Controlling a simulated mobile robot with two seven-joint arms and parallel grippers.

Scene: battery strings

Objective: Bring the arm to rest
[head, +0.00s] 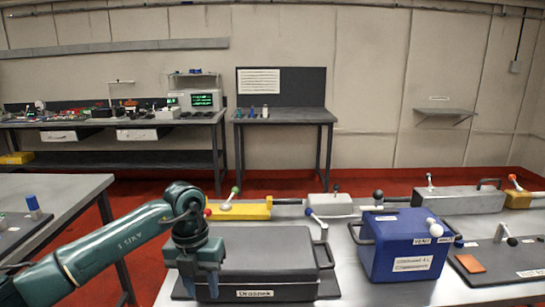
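My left arm (110,245) comes in from the left, bent at the wrist. Its dark teal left gripper (198,284) points down in front of the left part of a grey case (265,255) that carries a white name label. The two fingers look spread apart with nothing visible between them. I cannot tell whether the fingertips touch the case. My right gripper is not in view.
A blue box (403,250) with labels and side handles stands right of the grey case on the light bench (350,288). Yellow (240,210) and grey units with ball-tipped levers line its back. A side table (65,190) stands left.

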